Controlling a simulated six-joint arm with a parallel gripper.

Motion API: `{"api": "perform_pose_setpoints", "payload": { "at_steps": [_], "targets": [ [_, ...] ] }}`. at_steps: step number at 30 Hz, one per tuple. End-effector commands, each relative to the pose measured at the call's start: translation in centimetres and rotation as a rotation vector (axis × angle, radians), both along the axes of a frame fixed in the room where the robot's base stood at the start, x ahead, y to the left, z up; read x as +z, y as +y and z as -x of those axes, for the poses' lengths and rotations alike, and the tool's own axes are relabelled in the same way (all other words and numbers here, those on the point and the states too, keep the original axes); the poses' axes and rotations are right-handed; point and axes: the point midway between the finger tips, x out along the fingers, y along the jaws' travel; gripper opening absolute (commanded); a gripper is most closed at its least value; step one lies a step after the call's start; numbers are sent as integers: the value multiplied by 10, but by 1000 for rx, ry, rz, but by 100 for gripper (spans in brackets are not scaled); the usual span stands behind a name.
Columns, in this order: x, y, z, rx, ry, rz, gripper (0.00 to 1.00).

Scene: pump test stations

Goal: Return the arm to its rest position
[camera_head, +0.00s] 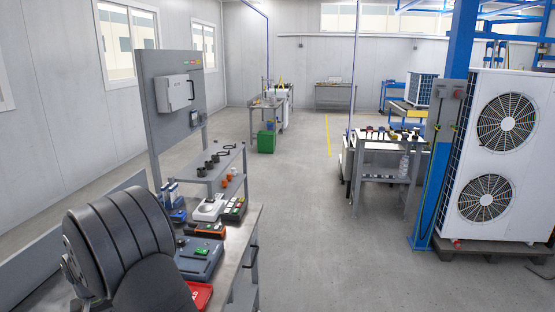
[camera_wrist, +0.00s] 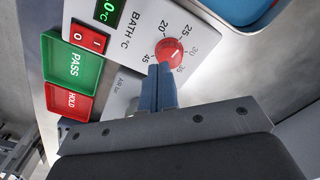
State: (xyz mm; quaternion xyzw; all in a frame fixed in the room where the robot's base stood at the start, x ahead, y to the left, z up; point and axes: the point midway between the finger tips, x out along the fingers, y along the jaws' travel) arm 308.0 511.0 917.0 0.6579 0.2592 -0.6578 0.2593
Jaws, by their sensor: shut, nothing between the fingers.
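In the wrist view my gripper (camera_wrist: 160,72) shows as two blue fingers, shut together with nothing between them. Their tips are at the lower edge of a red knob (camera_wrist: 171,53) on a white panel (camera_wrist: 128,50). I cannot tell whether they touch it. The knob sits in a dial marked 20 to 45 beside the words BATH °C. I cannot make out my gripper for certain in the head view. A dark ribbed part of my arm fills the lower left there.
The panel has a red switch (camera_wrist: 88,38) and a green display (camera_wrist: 108,12). A green PASS tray (camera_wrist: 72,62) and a red HOLD tray (camera_wrist: 70,101) lie beside it. The workbench (camera_head: 240,240) holds several devices. A grey upright board (camera_head: 165,65) stands behind. Open floor (camera_head: 305,220) lies right.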

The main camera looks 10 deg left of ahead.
Motion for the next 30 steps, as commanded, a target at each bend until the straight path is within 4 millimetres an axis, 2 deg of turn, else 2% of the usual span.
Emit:
{"api": "perform_pose_setpoints", "payload": {
  "at_steps": [4, 9, 17, 26, 30],
  "targets": [
    [-9, 13, 6, 37, 0, 0, 0],
    [-17, 12, 6, 35, 1, 1, 0],
    [-18, 12, 6, 35, 0, 0, 2],
    [-18, 12, 6, 34, 0, 0, 61],
    [-8, 9, 10, 7, -1, -1, 88]
  ]
}}
